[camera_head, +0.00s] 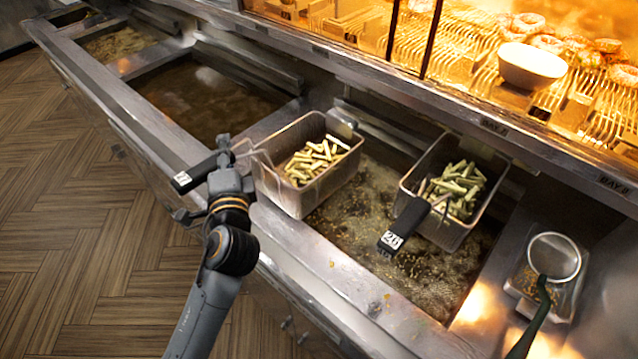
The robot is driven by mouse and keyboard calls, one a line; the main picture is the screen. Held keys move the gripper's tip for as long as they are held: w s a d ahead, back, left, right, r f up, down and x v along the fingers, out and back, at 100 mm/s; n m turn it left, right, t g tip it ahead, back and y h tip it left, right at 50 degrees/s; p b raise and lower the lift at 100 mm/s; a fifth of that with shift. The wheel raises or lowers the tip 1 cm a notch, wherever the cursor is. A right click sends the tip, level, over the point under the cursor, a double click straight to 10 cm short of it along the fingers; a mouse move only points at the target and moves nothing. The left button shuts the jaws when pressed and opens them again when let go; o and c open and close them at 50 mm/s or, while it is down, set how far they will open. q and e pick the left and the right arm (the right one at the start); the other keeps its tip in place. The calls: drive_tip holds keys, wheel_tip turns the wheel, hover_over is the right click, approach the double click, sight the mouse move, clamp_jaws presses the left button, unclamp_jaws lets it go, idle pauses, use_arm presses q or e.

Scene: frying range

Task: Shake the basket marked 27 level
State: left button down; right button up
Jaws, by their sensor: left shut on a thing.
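The left wire basket (300,198) holds several pale fries (312,160), heaped loosely towards its middle and right. Its black handle (200,172) points left over the vat's front edge and bears a white tag that seems to read 27, though it is small. My left gripper (223,160) is shut on this handle, beside the basket. The basket is at the left end of the bubbling oil vat (335,225); I cannot tell how far its bottom is above the oil. My right gripper is not in view.
A second basket (455,228) of fries, its handle tagged with another number, stands to the right in the same vat. A skimmer (553,257) lies over a small tray at the right. Another oil vat (200,100) is at the left. A white bowl (530,66) stands by doughnuts behind.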

use_arm(q)
drive_tip(key=shift+w+d+r, duration=0.2)
drive_tip(key=shift+w+d, duration=0.7)
drive_tip(key=shift+w, duration=0.1)
drive_tip(key=shift+s+a+f, duration=0.1)
drive_tip(key=shift+s+a, duration=0.7)
drive_tip(key=shift+s, duration=0.2)
drive_tip(key=w+d, duration=0.2)
drive_tip(key=w, duration=0.1)
drive_tip(key=shift+d, duration=0.15)
